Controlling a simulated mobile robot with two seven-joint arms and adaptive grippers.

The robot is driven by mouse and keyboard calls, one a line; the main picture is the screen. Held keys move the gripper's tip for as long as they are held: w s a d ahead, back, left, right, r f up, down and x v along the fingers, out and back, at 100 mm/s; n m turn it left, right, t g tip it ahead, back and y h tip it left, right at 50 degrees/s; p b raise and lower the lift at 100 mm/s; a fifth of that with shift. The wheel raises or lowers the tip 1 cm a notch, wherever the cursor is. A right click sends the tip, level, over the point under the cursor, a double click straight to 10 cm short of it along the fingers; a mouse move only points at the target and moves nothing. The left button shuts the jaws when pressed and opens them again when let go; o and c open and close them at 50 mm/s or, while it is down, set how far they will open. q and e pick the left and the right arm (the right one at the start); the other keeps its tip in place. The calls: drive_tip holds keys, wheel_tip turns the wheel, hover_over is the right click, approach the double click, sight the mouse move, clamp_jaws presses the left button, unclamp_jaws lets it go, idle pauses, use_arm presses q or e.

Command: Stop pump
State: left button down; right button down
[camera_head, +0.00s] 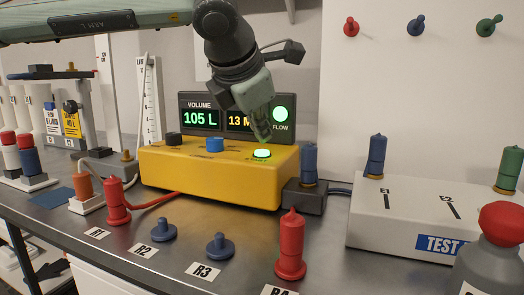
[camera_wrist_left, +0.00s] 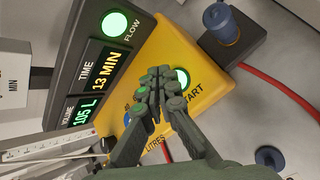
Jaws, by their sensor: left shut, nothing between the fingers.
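The yellow pump box (camera_head: 200,172) stands on the bench, with a green lit button (camera_head: 262,153) marked START on its top; the button also shows in the wrist view (camera_wrist_left: 183,78). A blue knob (camera_head: 214,145) and a dark knob (camera_head: 173,139) sit to its left. The display (camera_head: 199,118) behind reads VOLUME 105 L and 13 MIN, with a green FLOW lamp (camera_head: 281,114). My left gripper (camera_head: 262,136) is shut and empty, its fingertips just above or at the START button; I cannot tell if they touch. My right gripper is not in view.
A blue plug (camera_head: 309,164) stands in a dark block right of the pump. Red plugs (camera_head: 290,245) and dark blue plugs (camera_head: 220,246) stand along the front edge. A white test box (camera_head: 405,215) is at the right, beside a red-capped bottle (camera_head: 490,260).

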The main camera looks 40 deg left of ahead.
sight(261, 152)
use_arm(q)
drive_tip(key=shift+f, duration=0.1)
idle(0.7)
drive_tip(key=shift+f+b, duration=0.35)
drive_tip(key=shift+b, duration=0.4)
drive_tip(key=shift+f+b, duration=0.4)
drive_tip(key=shift+b, duration=0.2)
idle(0.4)
drive_tip(key=shift+r, duration=0.1)
drive_tip(key=shift+r+p, duration=0.35)
drive_tip(key=shift+r, duration=0.4)
drive_tip(key=shift+r+p, duration=1.45)
drive_tip(key=shift+r, duration=1.1)
drive_tip(key=shift+f, duration=0.1)
